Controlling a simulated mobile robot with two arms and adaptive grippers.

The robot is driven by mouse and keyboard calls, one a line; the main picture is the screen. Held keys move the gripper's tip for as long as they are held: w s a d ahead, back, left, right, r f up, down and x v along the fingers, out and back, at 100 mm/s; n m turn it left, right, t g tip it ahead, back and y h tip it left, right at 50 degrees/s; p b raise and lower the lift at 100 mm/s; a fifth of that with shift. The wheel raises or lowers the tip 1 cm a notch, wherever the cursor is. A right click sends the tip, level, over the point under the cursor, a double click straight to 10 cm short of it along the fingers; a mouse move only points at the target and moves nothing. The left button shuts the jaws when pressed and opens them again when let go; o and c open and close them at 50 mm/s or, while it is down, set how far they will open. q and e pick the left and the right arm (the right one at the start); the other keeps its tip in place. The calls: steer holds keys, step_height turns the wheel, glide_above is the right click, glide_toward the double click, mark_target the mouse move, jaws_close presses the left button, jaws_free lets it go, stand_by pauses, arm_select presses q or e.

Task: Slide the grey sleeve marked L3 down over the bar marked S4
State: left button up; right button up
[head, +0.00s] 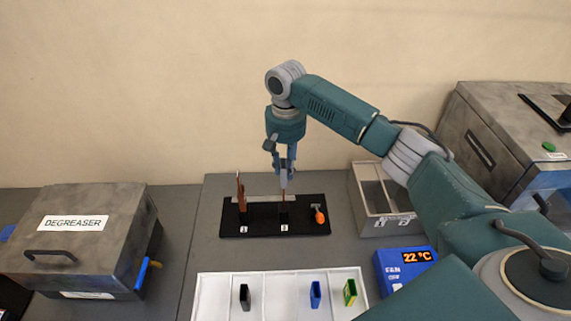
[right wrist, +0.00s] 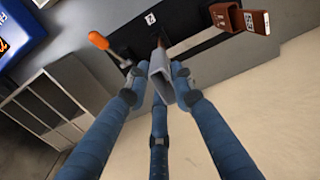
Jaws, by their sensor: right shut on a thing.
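My right gripper (head: 284,186) points down over the right post of the black stand (head: 260,231). It is shut on a grey sleeve (right wrist: 160,84), which sits between its fingers in the right wrist view. A copper-coloured bar (right wrist: 162,43) shows just past the sleeve's far end and also in the head view (head: 284,206). I cannot tell whether the sleeve is around the bar's tip or just above it. The marks L3 and S4 cannot be read on them. My left gripper is not in view.
A brown sleeve (right wrist: 225,14) and bar (head: 240,190) stand at the stand's left. An orange-handled tool (head: 320,215) is at its right. A white tray (head: 213,298) holds black, blue and green-yellow sleeves. A grey divided bin (head: 385,225) and blue temperature display (head: 390,270) stand right.

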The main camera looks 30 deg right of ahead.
steer(key=o, duration=0.9)
steer(key=shift+o, duration=0.3)
steer(key=o, duration=0.4)
steer(key=shift+o, duration=0.2)
steer(key=shift+r, duration=0.15)
step_height(320, 180, up, 8)
stand_by(0.3)
steer(key=shift+f, duration=0.2)
stand_by(0.3)
